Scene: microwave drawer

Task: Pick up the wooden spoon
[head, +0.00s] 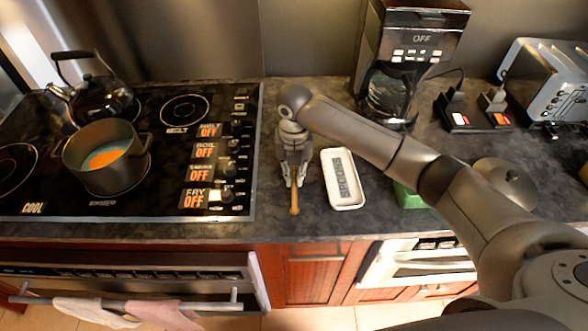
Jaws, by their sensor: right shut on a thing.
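The wooden spoon (295,203) is a short light-brown stick in the head view, on or just above the dark countertop between the stove and the white spoon rest. Only its lower part shows; the rest is hidden behind my right gripper. My right gripper (294,184) points down and is shut on the spoon. I cannot tell whether the spoon is clear of the counter. The white spoon rest (343,180), with lettering on it, lies just right of the gripper and is empty. My left gripper is not in view.
A black stove (215,103) with a pot (103,157) and a kettle (101,95) is at left. A coffee maker (398,60), a toaster (545,75) and a green item (408,196) are at right. The counter (300,228) has a front edge close below the spoon.

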